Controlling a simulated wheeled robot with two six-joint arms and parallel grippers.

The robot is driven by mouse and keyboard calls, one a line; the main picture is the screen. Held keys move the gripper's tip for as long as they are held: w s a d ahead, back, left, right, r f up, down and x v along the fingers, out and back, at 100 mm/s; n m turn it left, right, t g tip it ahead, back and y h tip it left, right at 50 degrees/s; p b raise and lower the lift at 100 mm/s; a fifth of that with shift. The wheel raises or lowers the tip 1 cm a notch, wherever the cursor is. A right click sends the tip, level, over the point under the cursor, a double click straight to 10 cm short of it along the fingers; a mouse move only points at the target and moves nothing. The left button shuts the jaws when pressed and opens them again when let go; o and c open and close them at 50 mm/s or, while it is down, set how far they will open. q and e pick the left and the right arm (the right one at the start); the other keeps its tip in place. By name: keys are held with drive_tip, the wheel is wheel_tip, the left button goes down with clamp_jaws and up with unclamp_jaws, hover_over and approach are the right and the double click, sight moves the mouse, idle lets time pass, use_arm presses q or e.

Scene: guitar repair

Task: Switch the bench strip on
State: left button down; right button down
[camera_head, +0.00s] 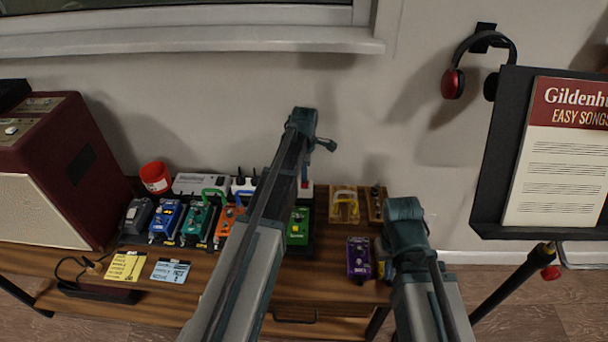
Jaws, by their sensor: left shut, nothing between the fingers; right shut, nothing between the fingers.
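The bench strip (203,184) is a long white power strip along the back of the wooden bench, against the wall, with dark plugs in it. My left arm crosses in front of it and hides part of its length. A small red patch (306,184) shows at its right end, just right of my arm; whether it is lit I cannot tell. My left gripper (305,171) is shut and empty, mostly hidden by my arm, above that end; I cannot tell whether it touches. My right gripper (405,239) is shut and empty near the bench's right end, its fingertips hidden.
Several effect pedals, such as a blue one (167,220) and a purple one (359,258), stand on the bench (215,287). A red amplifier (62,160) stands left, beside a red cup (156,177). A music stand (492,190) and hanging headphones (453,83) are at right.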

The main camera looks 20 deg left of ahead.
use_arm(q)
drive_tip(key=shift+d+f, duration=0.25)
drive_tip(key=shift+d, duration=0.1)
use_arm(e)
drive_tip(key=shift+f, duration=0.3)
